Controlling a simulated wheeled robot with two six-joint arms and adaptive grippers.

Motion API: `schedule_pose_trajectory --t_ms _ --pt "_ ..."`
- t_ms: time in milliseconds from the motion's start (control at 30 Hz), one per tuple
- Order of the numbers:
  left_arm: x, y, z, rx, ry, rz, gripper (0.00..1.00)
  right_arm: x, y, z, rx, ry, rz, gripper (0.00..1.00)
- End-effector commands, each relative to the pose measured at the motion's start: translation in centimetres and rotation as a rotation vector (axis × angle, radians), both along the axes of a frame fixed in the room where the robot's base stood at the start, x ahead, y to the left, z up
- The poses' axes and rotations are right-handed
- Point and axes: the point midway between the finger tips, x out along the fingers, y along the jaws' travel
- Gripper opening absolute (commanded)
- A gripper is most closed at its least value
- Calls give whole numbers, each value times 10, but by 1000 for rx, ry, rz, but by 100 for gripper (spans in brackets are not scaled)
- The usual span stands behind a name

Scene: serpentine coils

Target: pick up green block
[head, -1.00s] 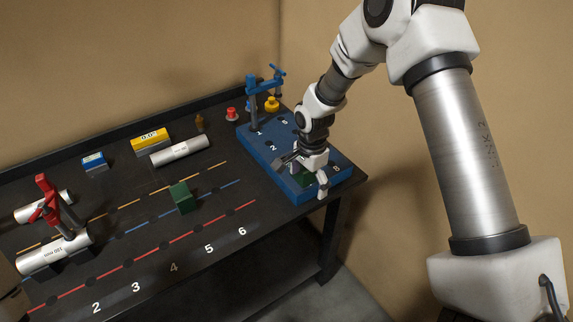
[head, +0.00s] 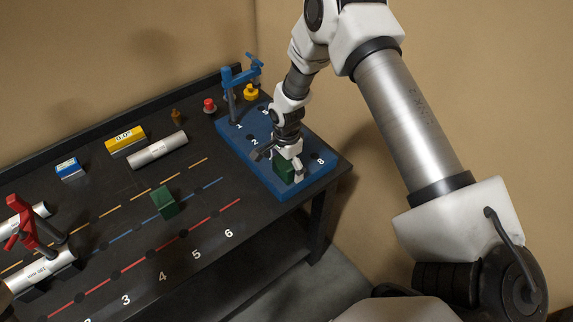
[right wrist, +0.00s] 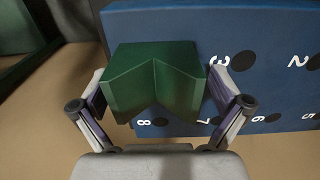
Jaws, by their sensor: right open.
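A green block (head: 284,169) with a V-shaped notch is on the near part of the blue numbered board (head: 300,190). My right gripper (head: 287,160) is over it, pointing down. In the right wrist view the notched block (right wrist: 153,80) lies between the two spread fingers of the right gripper (right wrist: 160,108), one on each side. The jaws are open, and whether a finger touches the block is unclear. A second green block (head: 164,202) sits on the dark table near the blue dashed line. My left gripper is not in view.
A blue clamp (head: 232,95), a red knob (head: 210,105) and a yellow knob (head: 250,92) stand at the back. A silver cylinder (head: 157,151), yellow block (head: 125,140), blue-and-white block (head: 69,168) and red clamp (head: 32,229) are on the table.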

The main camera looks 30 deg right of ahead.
Motion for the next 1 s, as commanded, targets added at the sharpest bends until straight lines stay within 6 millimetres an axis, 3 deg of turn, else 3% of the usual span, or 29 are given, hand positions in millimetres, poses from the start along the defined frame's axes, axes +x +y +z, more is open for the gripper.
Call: schedule_pose_trajectory --t_ms 100,367,767,1000 --pt "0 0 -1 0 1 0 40 0 0 0 0 0 0 100" --pt "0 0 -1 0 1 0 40 0 0 0 0 1 1 8" --pt "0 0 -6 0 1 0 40 -1 0 5 1 2 0 6" --pt "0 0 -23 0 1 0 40 1 0 33 0 -3 0 5"
